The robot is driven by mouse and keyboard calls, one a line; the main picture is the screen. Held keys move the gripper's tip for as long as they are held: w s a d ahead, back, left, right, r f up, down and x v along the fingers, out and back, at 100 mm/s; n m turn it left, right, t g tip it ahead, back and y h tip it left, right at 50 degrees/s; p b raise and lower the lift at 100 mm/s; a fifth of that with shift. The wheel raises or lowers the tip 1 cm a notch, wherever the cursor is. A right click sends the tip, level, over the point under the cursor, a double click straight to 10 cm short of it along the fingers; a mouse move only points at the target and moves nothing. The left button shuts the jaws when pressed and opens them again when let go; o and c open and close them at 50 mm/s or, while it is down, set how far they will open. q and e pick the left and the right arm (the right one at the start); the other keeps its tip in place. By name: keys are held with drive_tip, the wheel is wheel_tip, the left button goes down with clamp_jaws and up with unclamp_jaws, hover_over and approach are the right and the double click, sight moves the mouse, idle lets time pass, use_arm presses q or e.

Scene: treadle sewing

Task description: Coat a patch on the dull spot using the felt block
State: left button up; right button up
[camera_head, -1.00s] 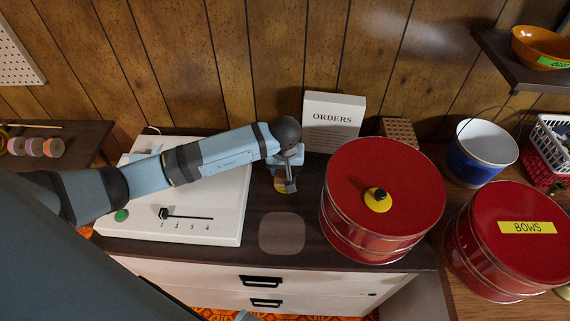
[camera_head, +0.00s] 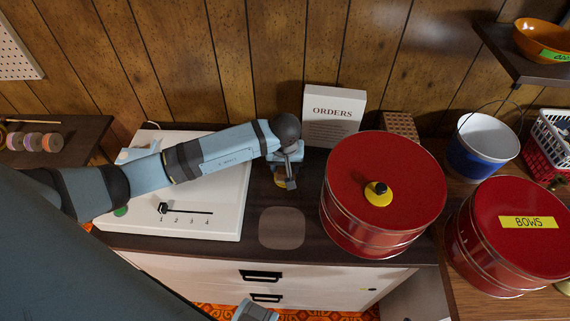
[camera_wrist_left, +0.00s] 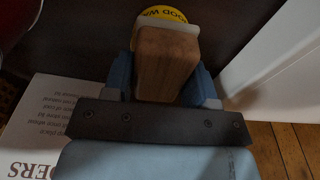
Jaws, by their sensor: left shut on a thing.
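My left gripper (camera_head: 287,178) is shut on the felt block, at the back of the dark cabinet top. In the left wrist view the felt block (camera_wrist_left: 166,62) is a wooden block with a pale felt end, held between the blue fingers. The felt end is right at a yellow tin labelled wood wax (camera_wrist_left: 163,14); whether they touch I cannot tell. In the head view the gripper mostly hides block and tin. The dull spot (camera_head: 282,228) is a paler rounded square on the cabinet top, in front of the gripper and bare.
A white panel with a slider (camera_head: 215,222) lies left, under my arm. A large red tin (camera_head: 385,170) stands close on the right. A white ORDERS card (camera_head: 334,105) stands behind. A second red tin, labelled BOWS (camera_head: 515,250), is farther right.

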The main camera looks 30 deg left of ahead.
use_arm(q)
drive_tip(key=shift+f+b, duration=0.55)
idle(1.6)
drive_tip(key=shift+r, duration=0.15)
drive_tip(key=shift+r+p, duration=1.75)
drive_tip(key=shift+r, duration=1.65)
